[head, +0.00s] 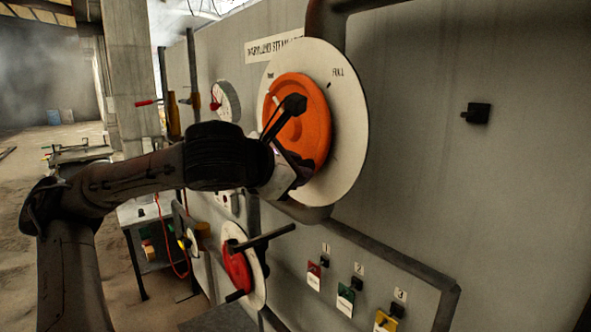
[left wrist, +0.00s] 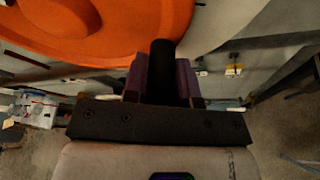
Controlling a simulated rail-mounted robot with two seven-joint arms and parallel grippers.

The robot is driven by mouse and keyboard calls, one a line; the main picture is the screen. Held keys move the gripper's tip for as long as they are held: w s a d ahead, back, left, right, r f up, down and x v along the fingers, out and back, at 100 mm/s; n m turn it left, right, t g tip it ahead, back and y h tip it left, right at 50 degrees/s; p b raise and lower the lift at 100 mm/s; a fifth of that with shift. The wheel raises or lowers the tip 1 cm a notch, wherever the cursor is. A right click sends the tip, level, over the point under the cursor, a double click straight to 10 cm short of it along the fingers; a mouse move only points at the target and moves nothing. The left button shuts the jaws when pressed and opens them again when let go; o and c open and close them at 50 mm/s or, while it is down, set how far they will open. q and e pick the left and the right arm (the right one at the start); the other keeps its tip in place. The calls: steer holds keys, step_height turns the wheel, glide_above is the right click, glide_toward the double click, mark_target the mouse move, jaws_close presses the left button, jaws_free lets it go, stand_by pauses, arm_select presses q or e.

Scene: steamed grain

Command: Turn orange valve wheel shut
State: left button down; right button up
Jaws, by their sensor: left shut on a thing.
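The orange valve wheel (head: 318,104) is mounted on a round white dial plate (head: 350,100) on the grey wall panel. In the left wrist view the purple fingers of my left gripper (left wrist: 160,78) are shut on a black cylindrical handle (left wrist: 162,56), with the orange wheel (left wrist: 110,30) right behind. My right gripper is not in view.
A smaller red wheel (head: 238,268) with black bars sits lower on the panel. A round gauge (head: 226,101) is to the left. Red, green and yellow tags (head: 346,300) hang at lower right. A black knob (head: 476,113) sticks out at right. A pipe (head: 400,265) runs below.

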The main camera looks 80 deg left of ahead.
arm_select(q)
steer(key=c, duration=0.9)
jaws_free()
steer(key=shift+s, duration=0.1)
steer(key=b+v, duration=0.1)
steer(key=v, duration=1.2)
steer(key=shift+s+d+r, duration=0.2)
steer(key=shift+s+d, duration=0.05)
